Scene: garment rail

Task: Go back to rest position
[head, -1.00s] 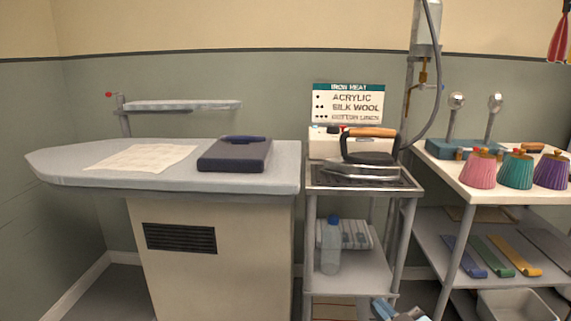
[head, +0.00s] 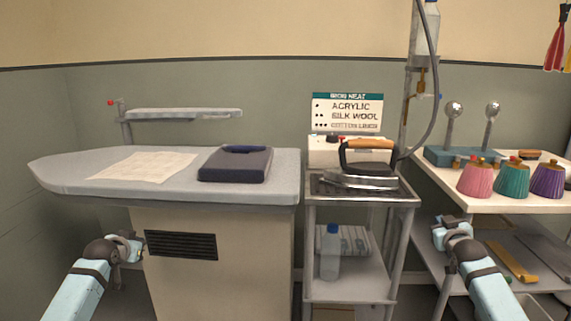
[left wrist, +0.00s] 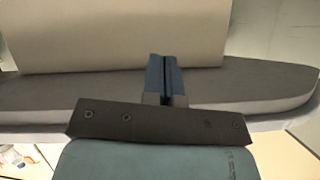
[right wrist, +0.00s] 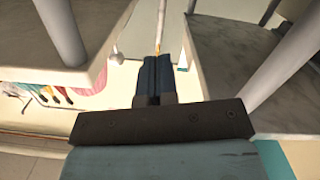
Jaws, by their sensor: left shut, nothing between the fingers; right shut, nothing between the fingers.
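My left gripper (left wrist: 163,80) shows in the left wrist view with its two blue fingers together and nothing between them. In the head view my left arm (head: 85,285) comes in at the lower left, in front of the ironing board's base. My right gripper (right wrist: 154,80) shows in the right wrist view with its fingers together and empty. In the head view the right gripper (head: 447,225) is at the lower right, between the iron stand and the right-hand shelf table, with the arm behind it. Neither gripper touches anything that I can see.
The ironing board (head: 90,186) holds a cloth (head: 145,167) and a dark folded item (head: 235,172). The iron (head: 368,170) rests on the metal stand (head: 361,202), with a bottle (head: 329,255) below. Pink, teal and purple pleated items (head: 475,181) stand on the right table.

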